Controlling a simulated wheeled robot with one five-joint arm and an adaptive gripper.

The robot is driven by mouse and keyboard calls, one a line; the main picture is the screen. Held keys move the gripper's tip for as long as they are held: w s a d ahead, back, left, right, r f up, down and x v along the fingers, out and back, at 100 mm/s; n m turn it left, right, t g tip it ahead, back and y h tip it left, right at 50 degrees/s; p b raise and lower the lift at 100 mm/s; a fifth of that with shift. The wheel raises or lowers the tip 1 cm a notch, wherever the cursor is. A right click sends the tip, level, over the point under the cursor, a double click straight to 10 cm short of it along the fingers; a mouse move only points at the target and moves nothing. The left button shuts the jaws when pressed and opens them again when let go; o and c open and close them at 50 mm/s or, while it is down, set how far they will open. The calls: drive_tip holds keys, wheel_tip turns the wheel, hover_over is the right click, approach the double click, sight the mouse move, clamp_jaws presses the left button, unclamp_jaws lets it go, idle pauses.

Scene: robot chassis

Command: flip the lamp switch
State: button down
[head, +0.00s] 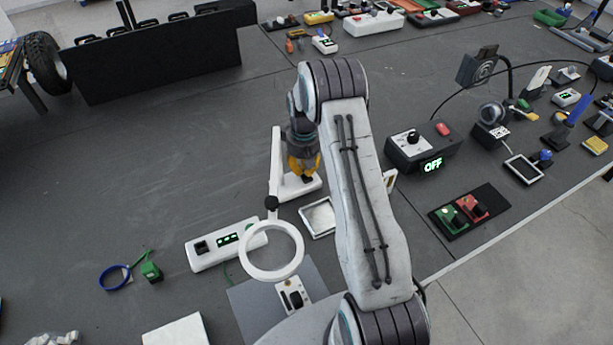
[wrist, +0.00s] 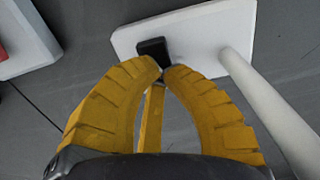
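The lamp has a white base (head: 292,190), an upright white pole (head: 275,155) and a white ring head (head: 246,262) on a black joint. In the wrist view the base (wrist: 205,30) lies flat beyond my fingers, and the pole (wrist: 265,105) rises at the right. A small black switch (wrist: 152,47) stands on the base. My gripper (head: 304,174) has yellow fingers, pointing down over the base. In the wrist view my gripper (wrist: 164,67) has its fingertips almost together, right at the near side of the switch. I cannot tell whether they touch it.
A grey box with an OFF display (head: 408,147) stands right of my arm. A white device with a green display (head: 225,243) lies left of the ring. A small framed tray (head: 319,217) lies near the base. The tabletop to the left is mostly clear.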

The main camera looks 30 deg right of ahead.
drive_tip(key=shift+f, duration=0.25)
drive_tip(key=shift+r, duration=0.15)
drive_tip(key=shift+r+p, duration=1.85)
drive_tip(key=shift+r, duration=1.6)
drive_tip(key=shift+s+f, duration=0.1)
